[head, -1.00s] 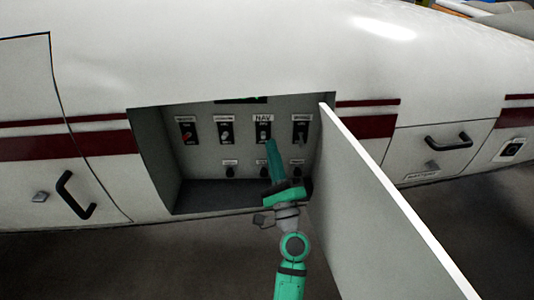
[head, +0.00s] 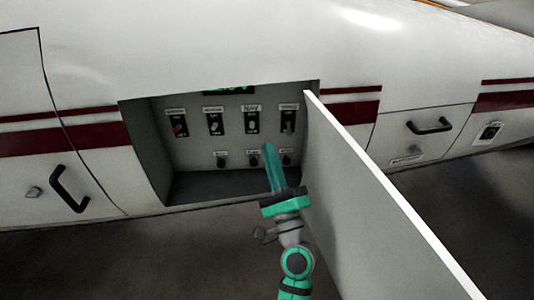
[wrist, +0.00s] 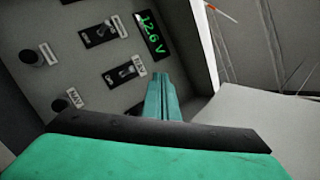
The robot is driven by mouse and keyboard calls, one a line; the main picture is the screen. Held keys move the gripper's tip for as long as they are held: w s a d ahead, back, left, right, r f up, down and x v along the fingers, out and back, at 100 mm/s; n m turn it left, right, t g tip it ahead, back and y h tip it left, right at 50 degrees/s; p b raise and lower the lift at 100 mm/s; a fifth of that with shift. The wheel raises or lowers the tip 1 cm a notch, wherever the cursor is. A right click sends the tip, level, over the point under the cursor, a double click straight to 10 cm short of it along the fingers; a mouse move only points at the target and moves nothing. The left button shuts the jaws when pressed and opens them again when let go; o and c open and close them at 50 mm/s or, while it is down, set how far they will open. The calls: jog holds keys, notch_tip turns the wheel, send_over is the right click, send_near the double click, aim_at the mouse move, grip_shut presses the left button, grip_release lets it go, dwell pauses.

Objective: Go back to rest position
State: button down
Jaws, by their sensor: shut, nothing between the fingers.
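My gripper (head: 268,147) is teal, with its fingers shut together and nothing between them. It points up into the open panel bay, in front of the lower part of the switch panel (head: 195,150), below and right of the switch labelled NAV (head: 252,121). The fingers hide part of the lower row of knobs. In the wrist view the shut fingers (wrist: 160,85) reach toward the panel (wrist: 75,75), near a toggle switch (wrist: 125,72). A green display (wrist: 150,33) reads 12.6 V. I cannot tell the exact gap between fingertips and panel.
The open white door (head: 390,200) stands close on the right of my arm. The bay's side wall (head: 145,155) and lower edge bound the opening. Closed hatches with black handles (head: 70,190) flank it on the white fuselage. Open floor (head: 130,260) lies below.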

jog(key=shift+d, duration=0.1)
dwell(0.3)
jog(key=s+a+f+n+g+h, duration=0.1)
jog(key=s+f+n+g+h, duration=0.15)
jog(key=s+f, duration=0.7)
jog(key=s+f+n+g+h, duration=0.25)
jog(key=s+f+n, duration=0.2)
jog(key=f, duration=0.95)
jog(key=s+a+f+n+g, duration=0.1)
jog(key=s+a+f+n, duration=0.1)
jog(key=s+n, duration=0.5)
jog(key=s+a+f+n+g, duration=0.2)
jog(key=s+n, duration=0.5)
jog(key=s, duration=1.1)
jog(key=shift+s+a+f, duration=0.15)
jog(key=shift+s+a, duration=0.25)
jog(key=shift+a, duration=0.05)
